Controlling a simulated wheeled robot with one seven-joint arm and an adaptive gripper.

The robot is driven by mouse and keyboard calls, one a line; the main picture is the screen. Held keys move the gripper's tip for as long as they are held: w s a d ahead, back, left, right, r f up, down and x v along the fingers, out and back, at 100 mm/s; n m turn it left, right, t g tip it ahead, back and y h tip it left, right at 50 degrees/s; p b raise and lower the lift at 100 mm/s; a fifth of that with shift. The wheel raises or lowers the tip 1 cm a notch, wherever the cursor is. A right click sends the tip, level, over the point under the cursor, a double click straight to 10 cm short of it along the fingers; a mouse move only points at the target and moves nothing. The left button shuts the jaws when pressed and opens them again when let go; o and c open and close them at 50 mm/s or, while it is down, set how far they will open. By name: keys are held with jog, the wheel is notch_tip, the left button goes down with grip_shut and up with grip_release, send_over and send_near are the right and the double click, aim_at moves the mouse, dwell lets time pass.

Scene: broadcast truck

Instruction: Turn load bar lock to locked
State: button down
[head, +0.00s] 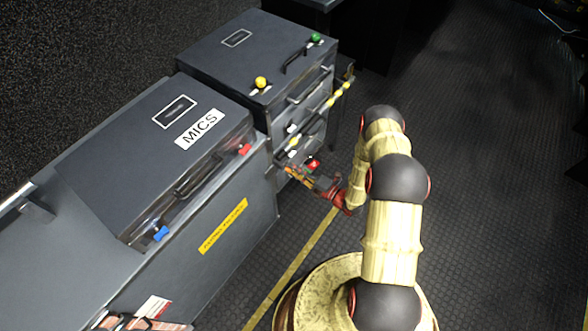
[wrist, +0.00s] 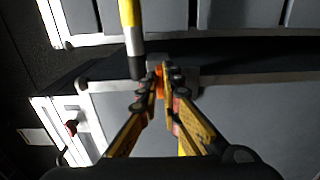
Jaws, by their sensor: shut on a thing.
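The load bar (head: 323,106), striped yellow, black and pale, runs in front of the drawer cabinet. Its yellow and grey end also shows in the wrist view (wrist: 127,22), coming down from the top. The load bar lock (wrist: 158,76) looks like a small orange piece below and beside the bar's end. My gripper (wrist: 161,84) is shut on the lock, which is mostly hidden between the fingertips, so its exact angle cannot be told. In the head view my gripper (head: 292,174) is at the low front of the cabinet, close to the bar's lower end.
The drawer cabinet (head: 240,62) has yellow and green knobs on top. Left of it stands a grey case labelled MICS (head: 120,145) with red and blue latches. A small red part (head: 313,162) sits just beyond my gripper. The dark floor (head: 480,190) to the right is clear.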

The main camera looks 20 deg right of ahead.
jog(key=shift+w+d, duration=0.1)
jog(key=c, duration=2)
grip_release()
jog(key=v, duration=1.2)
